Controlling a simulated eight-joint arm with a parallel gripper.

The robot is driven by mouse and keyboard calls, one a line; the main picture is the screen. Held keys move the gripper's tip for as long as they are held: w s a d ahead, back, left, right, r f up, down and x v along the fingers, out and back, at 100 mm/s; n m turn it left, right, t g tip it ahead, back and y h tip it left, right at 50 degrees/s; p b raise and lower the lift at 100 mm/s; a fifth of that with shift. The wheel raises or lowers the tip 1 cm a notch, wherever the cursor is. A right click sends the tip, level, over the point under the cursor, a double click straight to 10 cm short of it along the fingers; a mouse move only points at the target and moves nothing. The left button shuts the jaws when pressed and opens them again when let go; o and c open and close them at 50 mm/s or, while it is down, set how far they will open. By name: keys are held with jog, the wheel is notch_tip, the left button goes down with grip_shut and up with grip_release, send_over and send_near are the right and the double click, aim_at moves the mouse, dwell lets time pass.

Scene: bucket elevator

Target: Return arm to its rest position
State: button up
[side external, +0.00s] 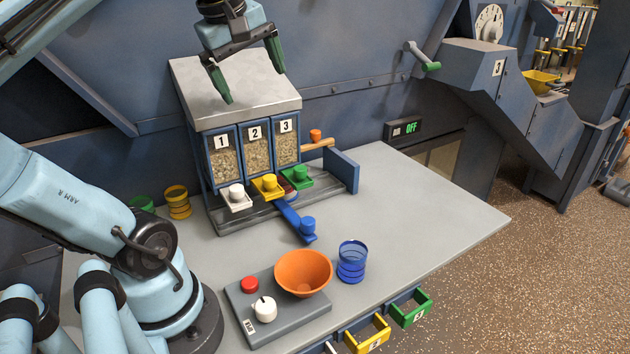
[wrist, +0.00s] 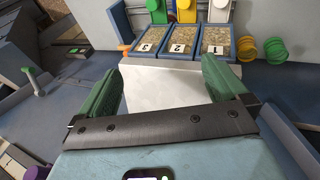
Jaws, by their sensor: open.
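My gripper (side external: 252,88) hangs above the grey top of the grain dispenser (side external: 243,100), its two green fingers spread apart with nothing between them. In the wrist view my gripper (wrist: 162,80) shows the same wide gap, with the dispenser top (wrist: 160,95) below it. The dispenser has three grain windows numbered 1, 2 and 3, with white (side external: 236,197), yellow (side external: 268,186) and green (side external: 297,178) knobbed slides beneath. A blue knobbed slide (side external: 298,221) sticks out in front.
An orange bowl (side external: 303,273) sits on a grey base with a red button (side external: 250,284) and a white knob (side external: 265,309). A blue cup (side external: 351,262) stands beside it. Yellow (side external: 177,202) and green (side external: 142,203) cups stand left of the dispenser. The table's right side (side external: 430,215) is clear.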

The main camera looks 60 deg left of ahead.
jog(key=x, duration=0.9)
jog(key=shift+w+a+f, duration=0.1)
jog(key=shift+w+f, duration=0.05)
jog(key=shift+f, duration=0.2)
dwell(0.3)
